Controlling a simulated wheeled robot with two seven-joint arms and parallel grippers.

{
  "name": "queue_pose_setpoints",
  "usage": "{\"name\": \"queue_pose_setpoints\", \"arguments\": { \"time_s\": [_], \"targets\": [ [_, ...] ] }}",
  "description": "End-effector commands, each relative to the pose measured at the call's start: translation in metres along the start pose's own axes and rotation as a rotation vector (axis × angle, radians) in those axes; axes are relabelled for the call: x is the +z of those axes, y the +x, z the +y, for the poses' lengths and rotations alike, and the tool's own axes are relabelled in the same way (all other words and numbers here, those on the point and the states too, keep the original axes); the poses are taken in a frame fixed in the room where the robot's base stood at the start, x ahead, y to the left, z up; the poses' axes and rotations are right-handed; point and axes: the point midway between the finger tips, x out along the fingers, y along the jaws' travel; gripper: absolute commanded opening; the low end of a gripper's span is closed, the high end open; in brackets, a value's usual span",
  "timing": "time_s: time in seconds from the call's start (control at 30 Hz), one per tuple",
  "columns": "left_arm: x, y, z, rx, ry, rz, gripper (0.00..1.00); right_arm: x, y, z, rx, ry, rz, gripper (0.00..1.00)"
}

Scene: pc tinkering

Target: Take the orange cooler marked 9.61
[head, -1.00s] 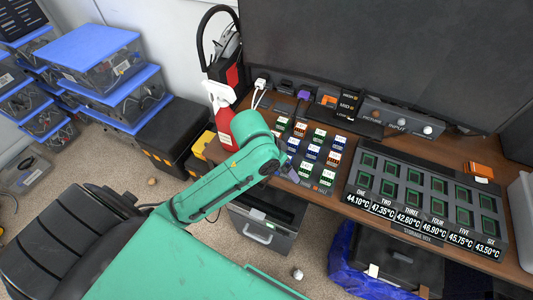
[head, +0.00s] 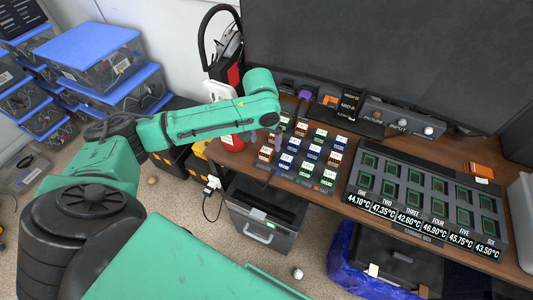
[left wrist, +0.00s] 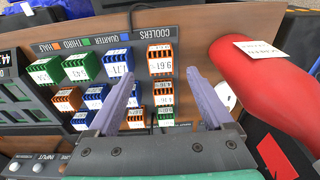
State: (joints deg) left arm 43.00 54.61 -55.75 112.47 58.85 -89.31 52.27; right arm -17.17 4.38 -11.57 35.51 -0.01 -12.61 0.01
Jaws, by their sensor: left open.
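The orange cooler marked 9.61 (left wrist: 160,52) sits in the rack of coolers, at the end of the row beside the printed word COOLERS. In the head view this orange cooler (head: 265,155) appears at the front left corner of the rack. My left gripper (left wrist: 160,78) is open, with nothing between its two purple fingers. In the left wrist view the fingers frame the 9.61 cooler from either side, apart from it. In the head view my left gripper (head: 277,134) is above the rack's left side. My right gripper is not in view.
Blue and green coolers crowd the same rack. A dark storage box (head: 400,215) with temperature labels lies to the right.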

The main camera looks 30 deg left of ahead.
Motion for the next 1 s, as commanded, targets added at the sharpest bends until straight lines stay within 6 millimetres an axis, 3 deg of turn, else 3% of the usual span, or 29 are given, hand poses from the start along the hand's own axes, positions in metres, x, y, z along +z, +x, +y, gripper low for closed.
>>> {"name": "queue_pose_setpoints", "arguments": {
  "time_s": [0.23, 0.47, 0.5, 0.57, 0.7, 0.73, 1.0],
  "targets": [
    [-0.003, 0.044, -0.001, -0.001, 0.000, -0.001, 0.85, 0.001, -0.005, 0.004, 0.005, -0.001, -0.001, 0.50],
    [-0.003, 0.051, -0.001, 0.000, 0.003, 0.002, 0.85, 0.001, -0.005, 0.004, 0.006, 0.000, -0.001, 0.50],
    [-0.003, 0.051, -0.001, 0.000, 0.003, 0.002, 0.81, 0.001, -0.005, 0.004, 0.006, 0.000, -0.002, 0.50],
    [-0.003, 0.051, -0.001, 0.000, 0.002, 0.001, 0.58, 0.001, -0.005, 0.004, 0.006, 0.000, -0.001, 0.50],
    [-0.003, 0.051, -0.001, 0.000, 0.002, 0.001, 0.05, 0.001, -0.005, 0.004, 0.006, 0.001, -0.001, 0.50],
    [-0.003, 0.050, -0.001, 0.000, 0.002, 0.001, 0.00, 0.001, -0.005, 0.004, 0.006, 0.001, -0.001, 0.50],
    [-0.003, 0.048, -0.001, 0.000, 0.002, 0.002, 0.00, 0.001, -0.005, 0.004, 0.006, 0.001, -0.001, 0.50]
  ]
}}
